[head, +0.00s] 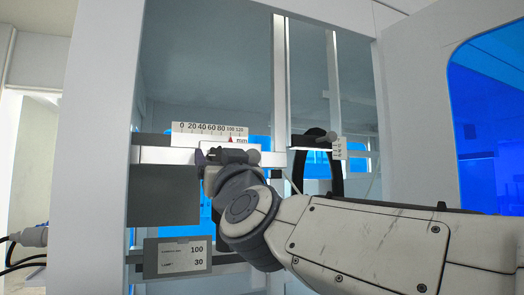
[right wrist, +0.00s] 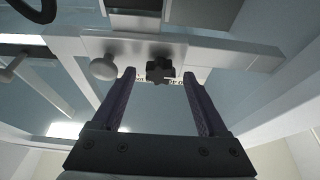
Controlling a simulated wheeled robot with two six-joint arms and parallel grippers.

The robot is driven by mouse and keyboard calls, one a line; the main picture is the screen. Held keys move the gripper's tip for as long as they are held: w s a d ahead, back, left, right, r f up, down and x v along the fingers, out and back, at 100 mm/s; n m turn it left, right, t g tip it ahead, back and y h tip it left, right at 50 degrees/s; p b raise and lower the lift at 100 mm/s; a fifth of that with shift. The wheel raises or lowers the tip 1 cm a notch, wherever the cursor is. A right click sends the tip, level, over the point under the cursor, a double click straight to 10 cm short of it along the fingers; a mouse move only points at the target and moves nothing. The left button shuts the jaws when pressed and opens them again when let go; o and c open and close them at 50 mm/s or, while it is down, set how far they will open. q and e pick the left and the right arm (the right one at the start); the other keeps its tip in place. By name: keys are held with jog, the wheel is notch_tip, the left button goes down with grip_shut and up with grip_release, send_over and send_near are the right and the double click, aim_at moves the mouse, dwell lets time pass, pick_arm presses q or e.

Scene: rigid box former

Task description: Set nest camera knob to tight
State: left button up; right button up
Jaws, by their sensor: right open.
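In the right wrist view a black lobed knob (right wrist: 160,70) sits on a pale metal rail (right wrist: 232,52). My right gripper (right wrist: 160,76) is open, with one finger on each side of this knob near the fingertips; I cannot tell whether either finger touches it. A round grey knob (right wrist: 103,68) is just outside the left finger. No marking in view tells which knob is the nest camera knob or how tight it is. My left gripper is not in view.
A millimetre scale (head: 210,130) has a red pointer near 100. A plate (head: 180,257) below reads 100 and 30. To the right are a vertical post (head: 279,80), a black loop (head: 337,180) and another round knob (head: 331,135) beside a small label. White frame walls enclose the space.

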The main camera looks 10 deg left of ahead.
jog(key=shift+w+a, duration=0.1)
jog(key=shift+w, duration=0.05)
grip_shut()
